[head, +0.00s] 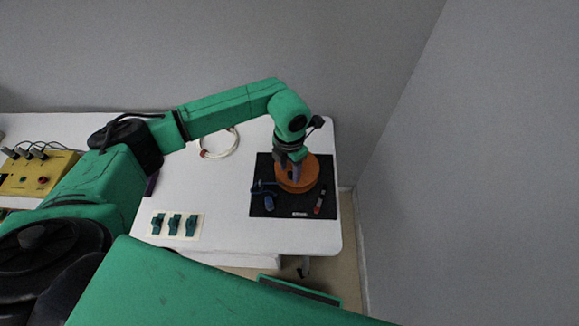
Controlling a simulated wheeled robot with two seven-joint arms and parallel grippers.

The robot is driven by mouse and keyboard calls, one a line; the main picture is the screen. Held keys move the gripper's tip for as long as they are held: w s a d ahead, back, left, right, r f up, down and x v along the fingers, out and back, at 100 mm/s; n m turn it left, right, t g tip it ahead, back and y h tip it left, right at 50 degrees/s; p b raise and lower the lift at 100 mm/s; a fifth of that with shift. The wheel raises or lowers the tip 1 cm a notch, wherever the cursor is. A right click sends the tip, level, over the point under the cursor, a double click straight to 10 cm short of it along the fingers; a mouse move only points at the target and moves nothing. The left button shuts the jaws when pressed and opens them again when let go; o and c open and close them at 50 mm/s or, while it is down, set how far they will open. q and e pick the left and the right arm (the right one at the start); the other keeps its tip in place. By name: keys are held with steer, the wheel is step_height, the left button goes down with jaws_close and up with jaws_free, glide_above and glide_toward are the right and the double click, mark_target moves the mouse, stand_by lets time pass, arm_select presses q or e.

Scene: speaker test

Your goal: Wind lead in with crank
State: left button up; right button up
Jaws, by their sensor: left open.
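An orange round drum (311,174) sits on the black mat (287,211) at the right end of the white table. My left arm reaches over from the left and my left gripper (290,163) points down at the drum, open, with its fingers overlapping the drum's left part. Whether the fingers touch the drum or straddle a crank handle cannot be told; no crank is clearly visible. A pale looped lead (221,153) with a reddish end lies on the table behind and left of the mat. My right gripper is not in view.
Several teal clips stand on a pale plate (175,225) at the front. A yellow control box (37,173) stands far left. The table (229,205) is bare left of the mat.

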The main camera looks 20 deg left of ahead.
arm_select(q)
steer(key=shift+f, duration=0.4)
jaws_close()
steer(key=shift+d+f+n+b, duration=0.25)
steer(key=shift+d+n+b, duration=0.35)
steer(key=shift+n+b, duration=0.55)
steer(key=shift+d+n, duration=0.2)
steer(key=shift+n, duration=0.45)
steer(key=shift+d+r+n+b, duration=0.25)
steer(key=shift+n+b, duration=0.2)
steer(key=shift+n, duration=0.25)
jaws_free()
steer(key=shift+r, duration=0.15)
